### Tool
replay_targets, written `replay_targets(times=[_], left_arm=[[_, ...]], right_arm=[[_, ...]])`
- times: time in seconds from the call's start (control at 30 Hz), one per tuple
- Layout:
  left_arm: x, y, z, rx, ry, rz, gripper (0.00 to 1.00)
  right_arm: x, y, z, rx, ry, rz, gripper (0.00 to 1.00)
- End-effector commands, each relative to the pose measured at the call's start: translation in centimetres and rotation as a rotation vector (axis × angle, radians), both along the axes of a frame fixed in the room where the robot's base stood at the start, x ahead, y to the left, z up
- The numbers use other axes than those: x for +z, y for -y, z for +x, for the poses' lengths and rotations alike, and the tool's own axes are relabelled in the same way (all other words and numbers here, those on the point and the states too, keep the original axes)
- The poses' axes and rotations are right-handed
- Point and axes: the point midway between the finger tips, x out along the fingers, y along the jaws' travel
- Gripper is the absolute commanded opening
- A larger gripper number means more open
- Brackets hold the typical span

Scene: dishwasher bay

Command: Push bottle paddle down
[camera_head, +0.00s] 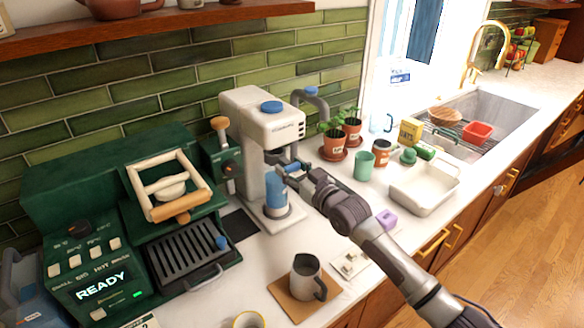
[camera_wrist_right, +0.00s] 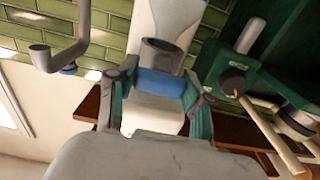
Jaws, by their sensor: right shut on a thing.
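The blue bottle (camera_head: 276,192) stands upright on the base of the white dispenser (camera_head: 266,118), under its head. My right gripper (camera_head: 287,170) reaches in from the right at the height of the bottle's upper part. In the wrist view, its two fingers (camera_wrist_right: 162,92) lie on either side of a blue part (camera_wrist_right: 160,82), which looks like the bottle. The gripper is shut on it. A dark fitting (camera_head: 279,156) sits just above, under the dispenser head. I cannot clearly make out the paddle there. My left gripper is not in view.
A green coffee machine (camera_head: 130,165) stands to the left. A metal pitcher (camera_head: 306,280) stands on a wooden board in front. A green cup (camera_head: 364,165), potted plants (camera_head: 336,143) and a white tray (camera_head: 425,188) are to the right.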

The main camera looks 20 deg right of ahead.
Motion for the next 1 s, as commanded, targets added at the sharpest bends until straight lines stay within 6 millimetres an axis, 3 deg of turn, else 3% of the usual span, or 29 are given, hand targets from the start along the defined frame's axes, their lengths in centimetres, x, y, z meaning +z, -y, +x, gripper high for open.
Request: replay_targets(times=[0.2,0.23,0.37,0.77,1.0], left_arm=[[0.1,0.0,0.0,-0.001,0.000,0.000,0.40],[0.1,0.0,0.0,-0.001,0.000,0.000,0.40],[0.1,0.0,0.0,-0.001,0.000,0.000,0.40],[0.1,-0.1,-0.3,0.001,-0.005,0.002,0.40],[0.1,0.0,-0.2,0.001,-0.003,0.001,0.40]], right_arm=[[-0.6,0.0,-0.1,0.000,-0.016,-0.006,0.00],[-0.7,0.0,-0.1,0.000,-0.016,-0.006,0.55],[-0.6,0.0,-0.1,0.000,-0.014,-0.005,0.77],[-0.5,0.2,-0.6,0.000,-0.013,-0.004,0.77],[-0.6,1.7,-4.7,0.000,-0.013,-0.006,0.77]])
